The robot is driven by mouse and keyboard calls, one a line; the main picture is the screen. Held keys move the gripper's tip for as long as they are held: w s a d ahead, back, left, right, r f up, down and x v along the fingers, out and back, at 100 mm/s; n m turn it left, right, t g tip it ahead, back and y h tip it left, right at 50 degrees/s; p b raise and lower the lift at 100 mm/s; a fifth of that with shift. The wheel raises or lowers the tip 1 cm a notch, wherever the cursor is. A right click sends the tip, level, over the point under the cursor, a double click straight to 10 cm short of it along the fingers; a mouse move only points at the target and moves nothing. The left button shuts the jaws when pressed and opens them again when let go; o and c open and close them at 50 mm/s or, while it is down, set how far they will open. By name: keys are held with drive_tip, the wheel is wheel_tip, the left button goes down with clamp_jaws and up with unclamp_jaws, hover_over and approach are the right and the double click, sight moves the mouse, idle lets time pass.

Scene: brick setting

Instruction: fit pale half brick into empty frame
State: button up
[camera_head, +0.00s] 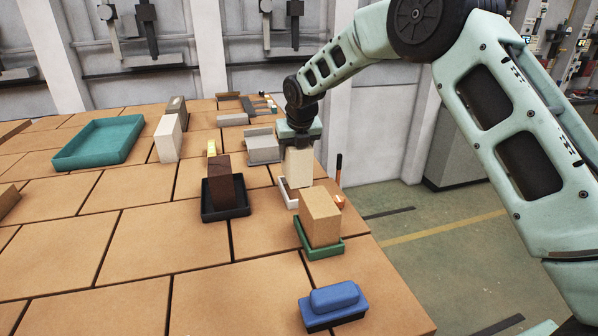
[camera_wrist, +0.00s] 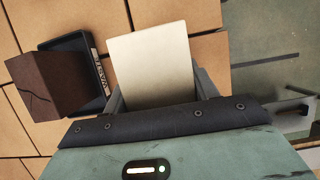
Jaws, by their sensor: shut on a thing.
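The pale half brick (camera_head: 299,170) is upright in my gripper (camera_head: 299,148), which is shut on it from above. In the wrist view the pale half brick (camera_wrist: 152,62) lies between the two fingers of my gripper (camera_wrist: 160,95). A low white frame (camera_head: 285,195) shows just below and beside the brick near the table's right edge, partly hidden by it. I cannot tell whether the brick touches this frame or hangs above it.
A tan brick (camera_head: 321,218) in a green frame (camera_head: 322,249) stands close in front. A dark brown brick (camera_head: 223,188) in a black frame (camera_head: 226,214) stands to the left. A blue-handled block (camera_head: 335,299) is nearer. A teal tray (camera_head: 98,143) lies far left.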

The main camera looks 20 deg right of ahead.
drive_tip(key=shift+f+p, duration=1)
drive_tip(key=shift+f, duration=1.85)
drive_tip(key=shift+f, duration=0.15)
drive_tip(key=o, duration=1.4)
drive_tip(key=shift+o, duration=0.2)
drive_tip(key=b+v, duration=0.4)
drive_tip(key=v, duration=0.8)
drive_tip(key=shift+s, duration=0.1)
